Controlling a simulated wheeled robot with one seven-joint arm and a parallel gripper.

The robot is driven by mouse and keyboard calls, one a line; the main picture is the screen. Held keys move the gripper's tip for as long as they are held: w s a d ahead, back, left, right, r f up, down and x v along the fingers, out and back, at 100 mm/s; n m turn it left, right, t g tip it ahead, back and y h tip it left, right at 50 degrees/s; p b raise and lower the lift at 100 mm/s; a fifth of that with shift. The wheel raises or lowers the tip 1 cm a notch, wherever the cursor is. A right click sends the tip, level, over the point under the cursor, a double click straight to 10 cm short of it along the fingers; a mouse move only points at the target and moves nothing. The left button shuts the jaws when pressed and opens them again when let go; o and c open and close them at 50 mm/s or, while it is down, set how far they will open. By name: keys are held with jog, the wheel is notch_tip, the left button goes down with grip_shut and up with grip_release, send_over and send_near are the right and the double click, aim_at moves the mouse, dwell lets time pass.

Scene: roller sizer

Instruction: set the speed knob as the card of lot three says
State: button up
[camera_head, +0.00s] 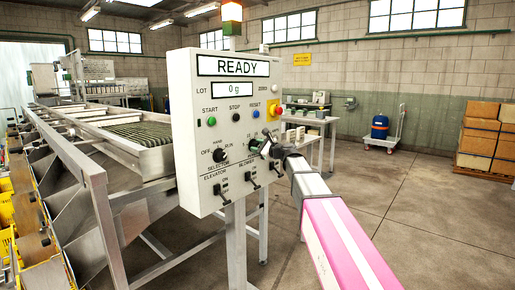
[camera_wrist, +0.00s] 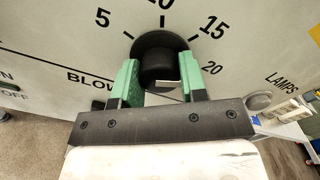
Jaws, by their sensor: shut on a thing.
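The speed knob (camera_wrist: 157,65) is a black round knob on the white panel (camera_head: 184,130), below a dial marked 5, 10, 15 and 20 in the wrist view. My gripper (camera_wrist: 158,75) has its green fingers on the left and right of the knob, shut on it. A pale patch shows at the knob's lower right; I cannot tell whether it is the pointer, so the setting is unclear. In the head view my gripper (camera_head: 264,144) hides most of the knob. The display (camera_head: 236,66) reads READY, and the lot window (camera_head: 234,88) shows 0 g. I see no readable lot card.
The selector (camera_head: 219,155), elevator switch (camera_head: 220,190) and blower switch (camera_head: 252,178) sit near my gripper on the panel. A red emergency button (camera_head: 275,108) is just above. The roller sizer (camera_head: 110,140) stands left.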

jog(key=shift+m, duration=0.9)
jog(key=shift+f, duration=0.1)
jog(key=o, duration=0.9)
jog(key=shift+o, duration=0.2)
jog(key=shift+d, duration=0.1)
jog(key=v, duration=1.1)
